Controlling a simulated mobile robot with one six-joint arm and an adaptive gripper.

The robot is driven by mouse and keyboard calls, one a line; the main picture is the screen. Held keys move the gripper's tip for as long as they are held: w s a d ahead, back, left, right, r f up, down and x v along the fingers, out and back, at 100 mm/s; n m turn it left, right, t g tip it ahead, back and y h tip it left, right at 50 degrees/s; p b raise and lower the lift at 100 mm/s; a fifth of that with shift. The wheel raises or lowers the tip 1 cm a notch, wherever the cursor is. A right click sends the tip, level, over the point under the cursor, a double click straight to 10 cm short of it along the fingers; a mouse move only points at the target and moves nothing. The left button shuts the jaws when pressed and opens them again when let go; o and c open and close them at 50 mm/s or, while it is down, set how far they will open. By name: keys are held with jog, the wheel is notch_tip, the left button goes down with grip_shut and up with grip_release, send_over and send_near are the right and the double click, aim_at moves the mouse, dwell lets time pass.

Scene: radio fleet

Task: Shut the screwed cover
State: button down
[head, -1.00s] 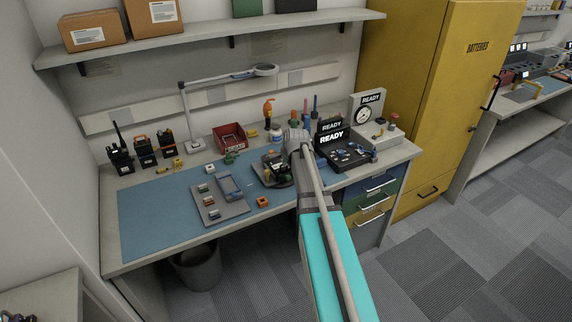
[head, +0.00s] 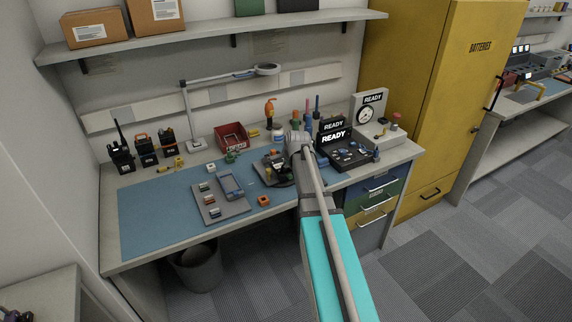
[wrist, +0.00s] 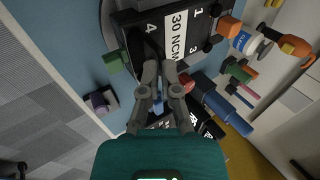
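The cover is a black block with a white "30 NCM" label (wrist: 178,38) and numbers at its corners. It fills the top of the wrist view and shows no visible gap along its edge. In the head view the dark unit (head: 279,172) sits on a stand on the blue mat, partly hidden by my arm. My gripper (wrist: 161,68) is over the cover's near edge, close to the corner marked 4. Its fingers are close together.
A grey tray (head: 212,211) with small parts lies left of the unit. A small orange piece (head: 263,200) is in front. A black parts tray (head: 350,158) and "READY" displays stand right. A red bin (head: 231,137) is behind. The mat's left side is clear.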

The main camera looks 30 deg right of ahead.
jog(key=shift+w+r+p, duration=0.15)
jog(key=shift+r+p, duration=0.05)
jog(key=shift+p, duration=0.25)
jog(key=shift+r+p, duration=0.4)
jog(key=shift+r, duration=0.15)
dwell(0.5)
jog(key=p+v, duration=1.2)
jog(key=v, duration=0.1)
jog(key=shift+r, duration=0.3)
dwell(0.7)
